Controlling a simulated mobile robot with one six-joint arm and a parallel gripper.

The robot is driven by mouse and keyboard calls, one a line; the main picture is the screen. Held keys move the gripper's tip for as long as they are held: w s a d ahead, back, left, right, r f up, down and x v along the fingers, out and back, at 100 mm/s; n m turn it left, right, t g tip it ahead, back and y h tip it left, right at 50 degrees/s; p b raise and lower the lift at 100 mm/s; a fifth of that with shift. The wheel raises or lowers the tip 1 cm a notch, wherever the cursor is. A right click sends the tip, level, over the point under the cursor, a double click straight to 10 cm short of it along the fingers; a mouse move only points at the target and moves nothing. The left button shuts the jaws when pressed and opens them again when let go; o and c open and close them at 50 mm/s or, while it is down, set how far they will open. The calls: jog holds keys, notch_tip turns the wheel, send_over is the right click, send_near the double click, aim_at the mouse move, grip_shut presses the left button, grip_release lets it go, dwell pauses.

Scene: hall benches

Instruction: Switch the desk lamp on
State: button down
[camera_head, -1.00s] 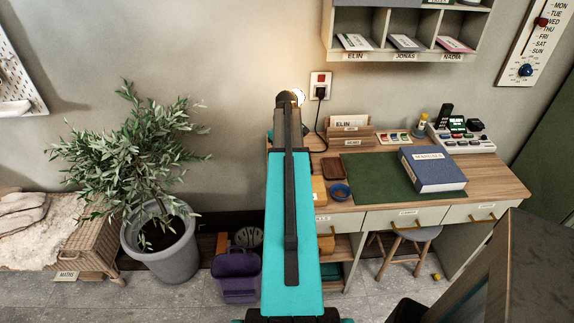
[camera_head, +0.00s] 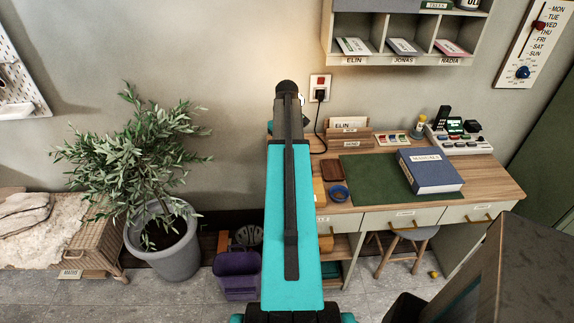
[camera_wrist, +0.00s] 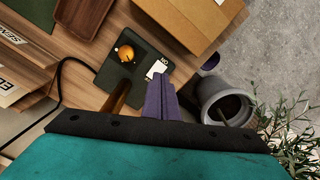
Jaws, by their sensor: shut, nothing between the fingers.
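The desk lamp's dark square base (camera_wrist: 112,75) lies on the wooden desk in the wrist view. It carries a round amber-and-brass knob (camera_wrist: 126,53) and a small white label (camera_wrist: 157,69), its lettering hard to read. A brown stem (camera_wrist: 117,96) rises by the base's near edge. My gripper (camera_wrist: 161,84) shows as two purple fingers, shut and empty, right of the stem and near the label; contact cannot be told. In the head view my arm hides the gripper and most of the lamp.
A cardboard box (camera_wrist: 185,22) and a brown tray (camera_wrist: 86,15) lie near the base. A black cable (camera_wrist: 60,80) runs at left. The wall socket (camera_head: 320,88), letter holder (camera_head: 347,138) and blue binder (camera_head: 430,170) are right of my arm. A potted plant (camera_head: 165,245) stands left.

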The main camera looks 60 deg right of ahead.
jog(key=shift+r+p, duration=0.35)
jog(key=shift+r, duration=0.4)
jog(key=w+a+f+n+g+y+b, duration=0.1)
jog(key=w+a+f, duration=0.3)
jog(key=a+f, duration=0.75)
jog(key=w+a+f+n+g, duration=0.1)
jog(key=w+a+f, duration=0.3)
jog(key=a+f, duration=0.75)
jog(key=s+a+f+n+g, duration=0.15)
jog(key=a+f, duration=0.25)
jog(key=a, duration=0.5)
jog(key=s+a+f+m, duration=0.15)
jog(key=a+f, duration=0.25)
jog(key=a, duration=0.6)
jog(key=s+a+f+n+g+b, duration=0.1)
jog(key=s+a+f, duration=0.3)
jog(key=s+a, duration=0.4)
jog(key=s+a+f+n+g+h, duration=0.1)
jog(key=s+a+f+n, duration=0.1)
jog(key=s+a+f, duration=0.3)
jog(key=s+a, duration=0.3)
jog(key=s, duration=0.1)
jog(key=shift+a+f+b, duration=0.15)
jog(key=shift+f+b, duration=0.05)
jog(key=shift+b, duration=0.2)
